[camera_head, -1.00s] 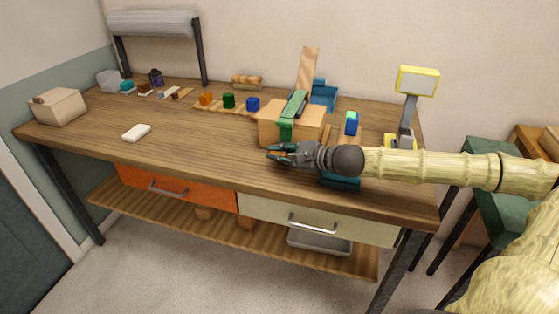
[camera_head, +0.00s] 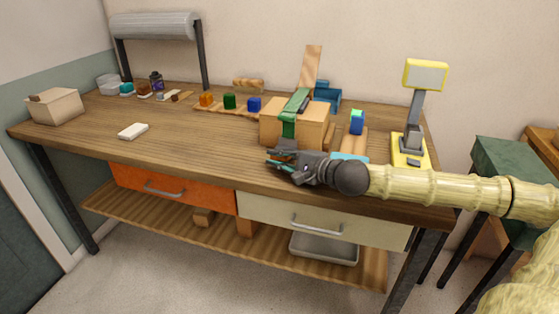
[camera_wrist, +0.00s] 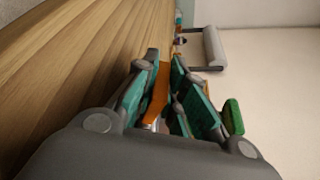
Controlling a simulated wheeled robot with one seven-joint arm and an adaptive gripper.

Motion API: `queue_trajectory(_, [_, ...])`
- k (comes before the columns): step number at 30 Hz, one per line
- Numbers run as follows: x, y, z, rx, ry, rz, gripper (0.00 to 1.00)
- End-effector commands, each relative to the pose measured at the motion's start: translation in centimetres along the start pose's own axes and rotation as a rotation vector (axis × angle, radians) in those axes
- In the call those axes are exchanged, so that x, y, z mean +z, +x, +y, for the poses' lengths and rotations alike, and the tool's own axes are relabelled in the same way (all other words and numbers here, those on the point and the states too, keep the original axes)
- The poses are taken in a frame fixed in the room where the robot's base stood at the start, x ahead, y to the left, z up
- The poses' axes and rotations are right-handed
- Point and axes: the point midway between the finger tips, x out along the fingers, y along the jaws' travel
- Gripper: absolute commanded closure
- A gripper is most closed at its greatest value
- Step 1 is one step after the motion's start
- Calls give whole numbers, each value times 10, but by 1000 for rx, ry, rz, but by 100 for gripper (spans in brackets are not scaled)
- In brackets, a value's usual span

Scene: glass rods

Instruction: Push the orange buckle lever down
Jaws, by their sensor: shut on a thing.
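The orange buckle lever (camera_wrist: 157,95) shows in the wrist view as an orange strip between my fingers. My gripper (camera_wrist: 158,85) is shut on it. In the head view my gripper (camera_head: 271,160) is at the front of a wooden box (camera_head: 270,125), low near the table's front edge. A green strap (camera_head: 289,124) runs over the top of the box and down its front. In the head view the lever is too small and too covered by my fingers to make out. A green piece (camera_wrist: 232,117) shows right of my fingers in the wrist view.
A yellow stand with a screen (camera_head: 425,75) is at the right. Orange, green and blue cubes (camera_head: 229,101) sit on a wooden strip behind. A blue block (camera_head: 357,121) stands right of the box. The table left of my gripper is mostly clear, with a white block (camera_head: 133,131).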

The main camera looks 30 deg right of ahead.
Motion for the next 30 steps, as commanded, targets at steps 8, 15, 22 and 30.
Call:
queue_trajectory(8, [-1,0,0,-1,-3,1,100])
queue_trajectory(15, [0,0,0,-1,-2,1,66])
queue_trajectory(22, [0,0,0,0,-2,0,66])
queue_trajectory(30, [3,-1,-7,-1,-2,0,66])
